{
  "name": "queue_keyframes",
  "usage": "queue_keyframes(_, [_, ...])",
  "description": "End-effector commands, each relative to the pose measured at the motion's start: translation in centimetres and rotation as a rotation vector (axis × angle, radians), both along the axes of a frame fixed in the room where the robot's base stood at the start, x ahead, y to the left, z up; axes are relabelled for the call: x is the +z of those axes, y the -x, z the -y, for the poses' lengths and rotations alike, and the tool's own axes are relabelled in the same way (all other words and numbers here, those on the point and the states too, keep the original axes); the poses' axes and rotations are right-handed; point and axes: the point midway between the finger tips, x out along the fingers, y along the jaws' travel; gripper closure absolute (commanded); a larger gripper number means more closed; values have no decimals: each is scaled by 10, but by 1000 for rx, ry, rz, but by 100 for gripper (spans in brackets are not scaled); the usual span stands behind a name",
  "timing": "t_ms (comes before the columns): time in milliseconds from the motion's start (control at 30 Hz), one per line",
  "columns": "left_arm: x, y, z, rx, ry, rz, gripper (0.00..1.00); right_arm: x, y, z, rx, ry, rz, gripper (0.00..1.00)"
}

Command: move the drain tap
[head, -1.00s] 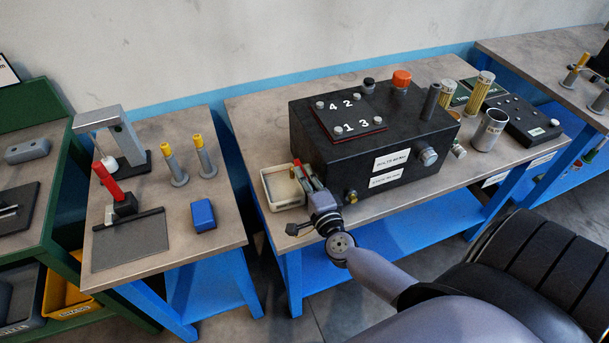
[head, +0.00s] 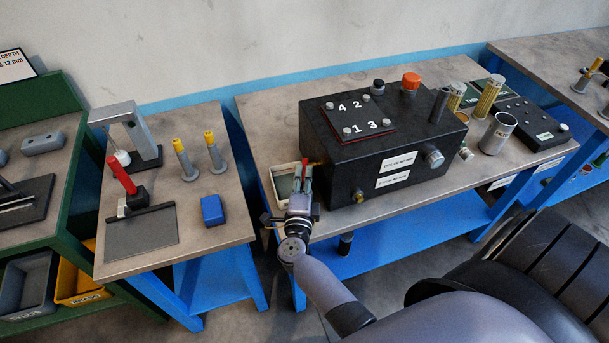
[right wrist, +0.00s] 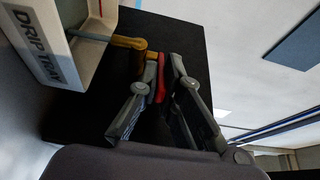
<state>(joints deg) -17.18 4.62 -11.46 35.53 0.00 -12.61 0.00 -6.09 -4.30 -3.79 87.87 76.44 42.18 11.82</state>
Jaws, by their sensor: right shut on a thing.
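The drain tap (right wrist: 130,42) is a brass elbow with a red lever (right wrist: 160,82), at the side of the black box (head: 355,150) over the drip tray's edge. My right gripper (right wrist: 168,75) is shut on the red lever, its fingers on either side. In the head view the right gripper (head: 302,190) hides most of the tap; only a red tip (head: 305,163) shows. The white drip tray (right wrist: 88,75) lies beside the box; in the head view the tray (head: 276,181) has a grey-green inside. A thin grey streak runs from the brass into it. My left gripper is not in view.
The box carries a numbered plate (head: 350,119), an orange knob (head: 411,82) and a brass fitting (head: 358,195) on its front. A metal cup (head: 497,133) and filter cylinders stand to the right. A separate bench (head: 237,232) with tools stands left, across a gap.

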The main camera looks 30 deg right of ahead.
Motion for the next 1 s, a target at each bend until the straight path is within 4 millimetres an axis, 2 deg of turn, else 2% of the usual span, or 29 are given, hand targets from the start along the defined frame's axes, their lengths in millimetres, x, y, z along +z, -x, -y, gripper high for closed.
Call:
queue_keyframes(33, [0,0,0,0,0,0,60,-1,1,0,-1,0,-2,100])
queue_keyframes(67, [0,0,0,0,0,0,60,-1,1,0,-1,0,-2,93])
queue_keyframes(367, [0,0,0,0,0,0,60,-1,0,0,1,-1,-1,73])
queue_keyframes(733, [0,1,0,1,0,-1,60,-1,5,-4,2,-1,-2,73])
queue_keyframes(1000, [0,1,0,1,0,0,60,-2,40,-30,1,-3,-3,73])
